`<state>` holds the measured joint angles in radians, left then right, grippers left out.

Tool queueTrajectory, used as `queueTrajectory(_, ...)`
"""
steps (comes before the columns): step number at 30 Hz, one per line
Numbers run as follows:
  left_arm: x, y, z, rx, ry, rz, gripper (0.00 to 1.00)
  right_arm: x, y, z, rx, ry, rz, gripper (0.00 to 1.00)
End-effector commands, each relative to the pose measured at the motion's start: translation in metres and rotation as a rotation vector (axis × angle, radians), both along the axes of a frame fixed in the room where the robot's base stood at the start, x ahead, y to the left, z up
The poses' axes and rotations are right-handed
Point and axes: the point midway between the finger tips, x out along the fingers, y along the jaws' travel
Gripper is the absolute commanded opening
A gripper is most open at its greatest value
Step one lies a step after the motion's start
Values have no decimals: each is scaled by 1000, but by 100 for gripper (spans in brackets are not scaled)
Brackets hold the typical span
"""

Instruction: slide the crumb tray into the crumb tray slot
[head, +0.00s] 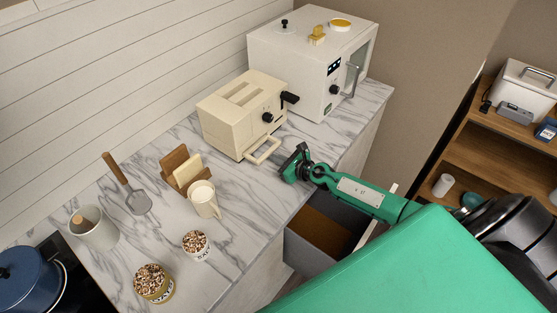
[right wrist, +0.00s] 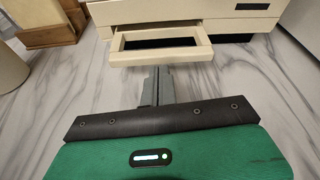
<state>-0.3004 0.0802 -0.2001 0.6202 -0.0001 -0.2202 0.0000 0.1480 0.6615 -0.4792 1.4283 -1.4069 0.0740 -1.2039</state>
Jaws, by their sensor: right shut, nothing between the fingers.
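A cream toaster (head: 240,115) stands on the marble counter, with two bread slots on top and a black lever and knob on its front. The crumb tray (head: 264,152) shows as a cream loop-shaped handle sticking out low at the toaster's front. In the right wrist view the crumb tray (right wrist: 160,58) is a cream rectangular frame around a dark opening. How deep it sits in the slot is hidden. My right gripper (head: 296,163) is shut and empty; its fingertips (right wrist: 157,75) are just in front of the handle's middle. Contact is unclear. My left gripper is out of view.
A white oven (head: 300,65) stands behind the toaster. A wooden rack (head: 182,168), a mug (head: 203,199) and jars (head: 195,245) stand to the left. An open drawer (head: 315,242) lies below my right arm. The counter before the toaster is clear.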

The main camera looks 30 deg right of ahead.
Motion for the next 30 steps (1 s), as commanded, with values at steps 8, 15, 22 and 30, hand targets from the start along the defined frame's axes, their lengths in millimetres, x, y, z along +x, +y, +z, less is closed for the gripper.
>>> queueTrajectory(8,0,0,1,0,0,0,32,6,2,0,0,0,0,0)
queueTrajectory(15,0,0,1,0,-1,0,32,10,5,0,1,1,1,0)
queueTrajectory(22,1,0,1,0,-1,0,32,11,5,0,0,0,0,0)
queueTrajectory(30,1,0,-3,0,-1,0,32,-8,-4,-1,0,1,0,0)
